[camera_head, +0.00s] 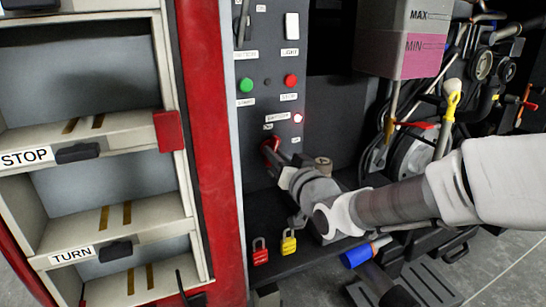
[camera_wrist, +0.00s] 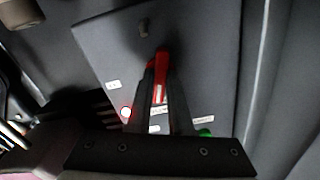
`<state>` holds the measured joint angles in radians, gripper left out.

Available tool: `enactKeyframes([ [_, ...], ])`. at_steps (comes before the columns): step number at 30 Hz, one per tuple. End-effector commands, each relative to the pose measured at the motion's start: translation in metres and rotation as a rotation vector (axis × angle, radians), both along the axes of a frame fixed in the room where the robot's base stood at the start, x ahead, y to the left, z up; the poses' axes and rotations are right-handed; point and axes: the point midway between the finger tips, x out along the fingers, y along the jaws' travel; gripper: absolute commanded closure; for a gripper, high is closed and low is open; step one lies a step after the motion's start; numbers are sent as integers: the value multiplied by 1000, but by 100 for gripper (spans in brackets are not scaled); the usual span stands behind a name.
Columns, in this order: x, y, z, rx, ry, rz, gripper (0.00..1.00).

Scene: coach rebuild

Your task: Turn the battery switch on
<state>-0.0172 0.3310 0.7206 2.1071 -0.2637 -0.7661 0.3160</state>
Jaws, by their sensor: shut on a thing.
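The battery switch is a red handle (camera_head: 268,147) low on the dark control panel (camera_head: 262,60), below the small BATTERY label. In the wrist view the red handle (camera_wrist: 161,72) stands between the two fingers. My gripper (camera_head: 274,157) reaches in from the right and is shut on this handle. The fingers (camera_wrist: 158,85) hide part of the handle. A small lamp (camera_head: 297,118) glows above and right of the switch, and it also glows in the wrist view (camera_wrist: 126,112). The switch's exact setting is hard to read.
Above are a green button (camera_head: 246,85), a red button (camera_head: 291,81) and a white rocker switch (camera_head: 292,26). Red (camera_head: 260,252) and yellow (camera_head: 289,242) padlocks stand below. Left is a shelf unit (camera_head: 95,133); a pink-and-grey tank (camera_head: 405,38) and hoses are at right.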

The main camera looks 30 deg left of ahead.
Motion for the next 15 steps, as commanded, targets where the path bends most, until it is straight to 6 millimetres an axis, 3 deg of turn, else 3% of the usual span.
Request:
enactKeyframes([
  [15, 0, 0, -2, -131, -165, 0, 100],
])
